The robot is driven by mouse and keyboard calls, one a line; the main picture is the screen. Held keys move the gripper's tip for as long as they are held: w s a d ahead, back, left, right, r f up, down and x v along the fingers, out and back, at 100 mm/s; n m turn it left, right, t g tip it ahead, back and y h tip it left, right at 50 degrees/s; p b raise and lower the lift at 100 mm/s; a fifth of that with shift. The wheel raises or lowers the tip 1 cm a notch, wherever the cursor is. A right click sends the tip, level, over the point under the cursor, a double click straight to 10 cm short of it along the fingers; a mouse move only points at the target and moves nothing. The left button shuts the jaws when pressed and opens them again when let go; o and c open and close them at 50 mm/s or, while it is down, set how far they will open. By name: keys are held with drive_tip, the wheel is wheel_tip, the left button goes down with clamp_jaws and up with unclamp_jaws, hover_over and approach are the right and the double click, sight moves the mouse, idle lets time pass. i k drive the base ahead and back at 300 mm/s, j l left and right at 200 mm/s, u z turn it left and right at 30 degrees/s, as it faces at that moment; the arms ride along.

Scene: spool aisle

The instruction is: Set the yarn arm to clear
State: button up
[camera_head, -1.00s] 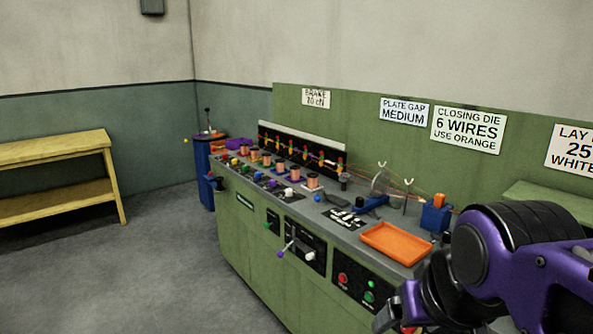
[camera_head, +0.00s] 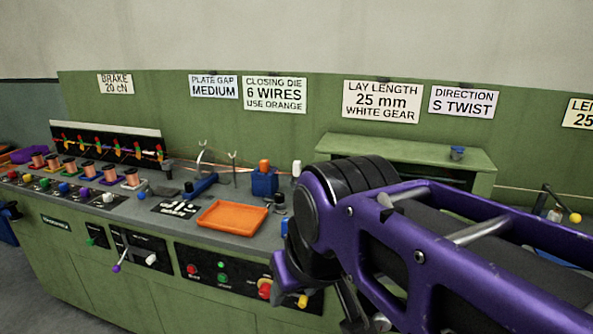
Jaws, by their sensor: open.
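No part in view is legibly marked as the yarn arm, and I cannot tell which one it is. A thin lever with a purple knob (camera_head: 117,268) sticks out and down from a black panel on the bench front, beside a white knob (camera_head: 151,259). Another dark lever with a yellow ball (camera_head: 575,217) stands at the far right, on the bench beyond my arm. My purple arm crosses the lower right and hides part of the bench front there. I cannot make out my gripper's fingers.
The green bench (camera_head: 75,255) carries copper spools (camera_head: 88,170), an orange tray (camera_head: 231,217) and a blue block (camera_head: 265,182). Red and green buttons (camera_head: 222,265) sit on its front. A green shelf (camera_head: 410,150) stands behind my arm. Clear floor shows at lower left.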

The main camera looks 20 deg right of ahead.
sight(574, 217)
drive_tip(key=z, duration=2.45)
drive_tip(key=i+l+z, duration=0.1)
drive_tip(key=i+l, duration=0.1)
